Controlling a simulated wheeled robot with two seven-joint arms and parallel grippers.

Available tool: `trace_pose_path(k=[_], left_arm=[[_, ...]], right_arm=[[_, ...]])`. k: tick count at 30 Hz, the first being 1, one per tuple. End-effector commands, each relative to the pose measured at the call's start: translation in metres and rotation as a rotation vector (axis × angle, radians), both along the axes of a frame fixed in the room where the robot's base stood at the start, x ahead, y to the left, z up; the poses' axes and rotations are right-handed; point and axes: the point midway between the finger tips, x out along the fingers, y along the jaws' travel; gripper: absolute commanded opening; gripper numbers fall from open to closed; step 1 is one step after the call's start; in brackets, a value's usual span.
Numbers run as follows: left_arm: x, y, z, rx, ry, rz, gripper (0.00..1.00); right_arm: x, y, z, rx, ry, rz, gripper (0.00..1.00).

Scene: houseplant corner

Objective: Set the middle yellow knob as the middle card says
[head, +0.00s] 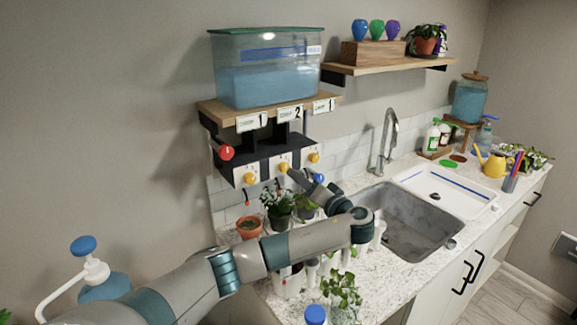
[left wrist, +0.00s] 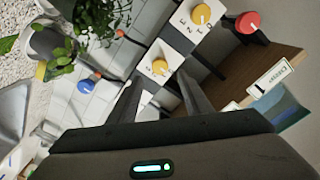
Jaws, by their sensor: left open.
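The middle yellow knob (head: 283,167) sits on a white plate on the dark panel under the shelf. In the left wrist view this knob (left wrist: 159,67) lies ahead of and between my open fingers, apparently untouched; its pointer setting is too small to read surely. The middle card (head: 288,114) on the shelf edge shows a 2. My left gripper (head: 293,176) is open, just in front of the middle knob. The left yellow knob (head: 250,178) and the right yellow knob (head: 314,157) flank it. My right gripper is not in view.
A red knob (head: 226,152) juts out at the panel's left end. A tank of blue liquid (head: 265,75) stands on the shelf above. Potted plants (head: 278,205) stand on the counter below my left arm. The sink (head: 410,225) is to the right.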

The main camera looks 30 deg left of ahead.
Motion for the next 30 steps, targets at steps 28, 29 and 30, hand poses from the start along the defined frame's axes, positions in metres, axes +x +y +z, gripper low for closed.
trace_pose_path(k=[28,29,30], left_arm=[[0.031,0.067,0.0,-0.001,-0.001,-0.001,0.35],[0.031,0.067,0.0,-0.001,-0.001,-0.001,0.28],[0.031,0.067,0.0,0.0,-0.001,0.0,0.19]], right_arm=[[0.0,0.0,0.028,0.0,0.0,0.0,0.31],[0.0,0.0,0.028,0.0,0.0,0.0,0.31],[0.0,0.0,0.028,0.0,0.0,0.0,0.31]])
